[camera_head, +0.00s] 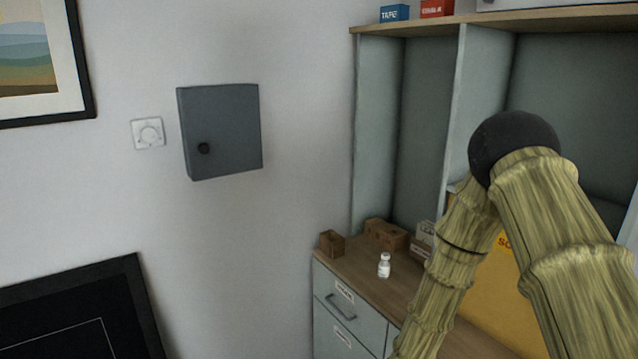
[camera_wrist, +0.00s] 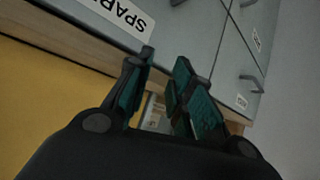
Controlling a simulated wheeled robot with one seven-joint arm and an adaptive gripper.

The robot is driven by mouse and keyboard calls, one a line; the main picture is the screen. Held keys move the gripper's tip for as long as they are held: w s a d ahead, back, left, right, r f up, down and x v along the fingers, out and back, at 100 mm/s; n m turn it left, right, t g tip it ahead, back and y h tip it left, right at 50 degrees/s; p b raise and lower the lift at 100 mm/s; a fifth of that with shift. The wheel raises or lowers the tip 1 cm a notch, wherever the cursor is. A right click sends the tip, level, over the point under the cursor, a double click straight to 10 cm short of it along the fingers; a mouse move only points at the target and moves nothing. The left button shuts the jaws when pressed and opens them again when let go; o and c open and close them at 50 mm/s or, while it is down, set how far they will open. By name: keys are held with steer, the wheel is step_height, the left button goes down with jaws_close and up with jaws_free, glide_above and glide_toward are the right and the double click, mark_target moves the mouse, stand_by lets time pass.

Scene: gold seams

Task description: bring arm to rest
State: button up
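My arm (camera_head: 565,235) rises at the right of the head view, bent at a black ball joint (camera_head: 512,146), with bamboo-like links. One link runs down out of the frame in front of the cabinet, so my gripper is not visible there. In the wrist view my gripper (camera_wrist: 165,57) shows two dark fingers with teal pads. The fingertips stand apart, and nothing is held between them. Drawer fronts (camera_wrist: 225,45) and a yellow surface (camera_wrist: 45,90) lie beyond the fingers.
A wooden counter (camera_head: 365,268) holds a small white bottle (camera_head: 384,265) and brown boxes (camera_head: 385,234). Drawers (camera_head: 345,308) sit below, and a yellow panel (camera_head: 495,290) is behind my arm. A grey wall box (camera_head: 220,132) hangs left. The space before the bare wall looks free.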

steer(key=s+a+f+n+g+y+b, duration=0.1)
steer(key=s+a+f+n+g+y, duration=0.15)
steer(key=s+f, duration=0.85)
steer(key=s+f+n+g+y+b, duration=0.1)
steer(key=s+f+g, duration=0.2)
steer(key=s, duration=1.1)
steer(key=s+a+f+n+g+y+b, duration=0.1)
steer(key=s+f+g+y, duration=0.1)
steer(key=s+f, duration=0.6)
steer(key=s+g, duration=0.1)
steer(key=s, duration=0.6)
steer(key=shift+s+a, duration=0.2)
steer(key=shift+a, duration=0.1)
steer(key=shift+g, duration=0.25)
